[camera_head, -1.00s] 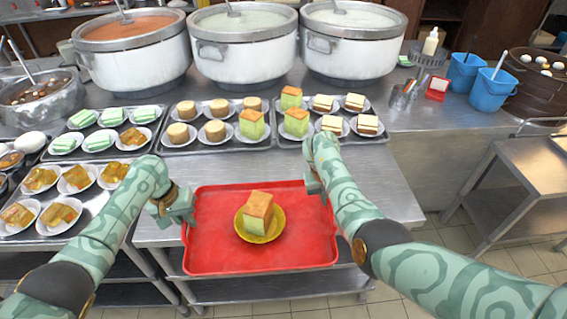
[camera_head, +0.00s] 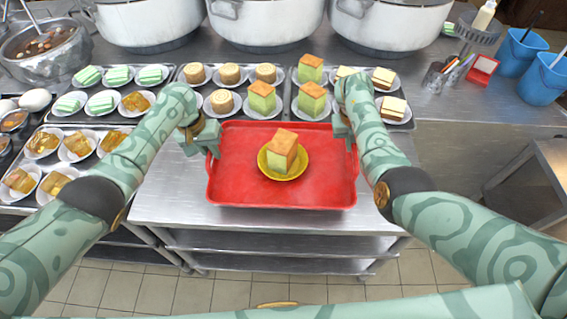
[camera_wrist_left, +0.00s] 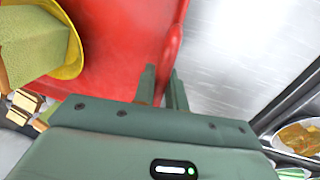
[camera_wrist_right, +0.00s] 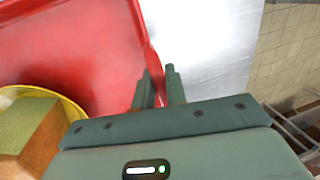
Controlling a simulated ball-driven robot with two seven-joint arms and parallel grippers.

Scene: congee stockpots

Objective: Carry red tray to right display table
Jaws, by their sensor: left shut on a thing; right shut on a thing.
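The red tray (camera_head: 230,178) is in the middle of the head view, over the front part of the steel table. A yellow plate (camera_head: 296,170) with a green and brown cake block (camera_head: 281,152) sits on it. My left gripper (camera_head: 212,150) is shut on the tray's left rim; the rim also shows between its fingers in the left wrist view (camera_wrist_left: 168,85). My right gripper (camera_head: 350,142) is shut on the tray's right rim, also seen in the right wrist view (camera_wrist_right: 155,85). I cannot tell whether the tray touches the table.
Metal trays with plated cakes (camera_head: 262,97) stand just behind the red tray. Large pots (camera_head: 265,28) stand at the back. A lower steel table (camera_head: 530,180) is at the right, past a floor gap. Blue buckets (camera_head: 545,80) stand at back right.

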